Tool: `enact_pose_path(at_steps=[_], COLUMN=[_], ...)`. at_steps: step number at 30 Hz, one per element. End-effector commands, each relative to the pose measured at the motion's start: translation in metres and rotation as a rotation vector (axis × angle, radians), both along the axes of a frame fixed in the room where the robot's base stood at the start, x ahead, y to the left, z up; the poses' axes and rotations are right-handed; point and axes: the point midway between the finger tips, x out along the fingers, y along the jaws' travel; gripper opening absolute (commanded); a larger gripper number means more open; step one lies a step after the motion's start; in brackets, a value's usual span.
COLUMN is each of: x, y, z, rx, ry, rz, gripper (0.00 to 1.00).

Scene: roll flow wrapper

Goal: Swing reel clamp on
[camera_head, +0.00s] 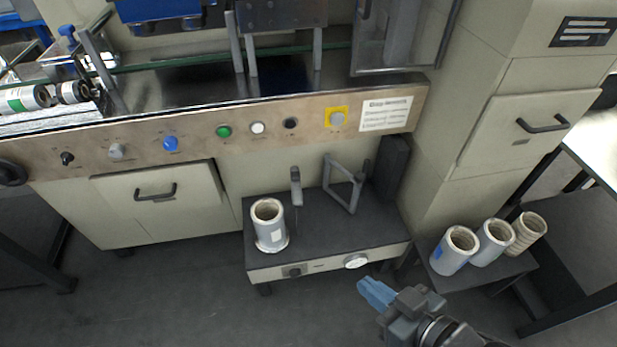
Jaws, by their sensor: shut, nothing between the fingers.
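A white hollow reel (270,228) stands upright on a low dark platform (325,232) at the foot of the machine. A grey upright lever (296,188) stands just behind and right of the reel, apart from it in this view; it may be the reel clamp. A grey square open frame (343,186) stands tilted farther right on the platform. I cannot tell for sure which of them is the clamp. My gripper (366,288) has blue fingers, shut and empty, in front of the platform's front right, apart from the reel and both grey parts.
Several white reels (455,250) stand on a dark side stand at right. The machine's control panel (200,146) overhangs behind. The floor left of the platform is clear.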

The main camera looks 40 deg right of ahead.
Motion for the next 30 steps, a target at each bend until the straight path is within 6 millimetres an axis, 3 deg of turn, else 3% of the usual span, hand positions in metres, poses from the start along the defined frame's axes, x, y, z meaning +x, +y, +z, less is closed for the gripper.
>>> enact_pose_path(at_steps=[1,6,10,15,19,24,30], x=[0.021,0.080,0.126,0.185,0.225,0.264,0.285], y=[-0.008,-0.033,-0.059,-0.102,-0.142,-0.198,-0.248], z=[-0.024,-0.082,-0.113,-0.137,-0.141,-0.130,-0.106], rx=[0.022,0.112,0.181,0.269,0.332,0.403,0.455], ry=[0.015,0.103,0.165,0.238,0.290,0.355,0.410], rz=[-0.026,-0.082,-0.110,-0.128,-0.130,-0.118,-0.097], gripper=[0.00,0.00,0.00,0.00,0.00,0.00,0.00])
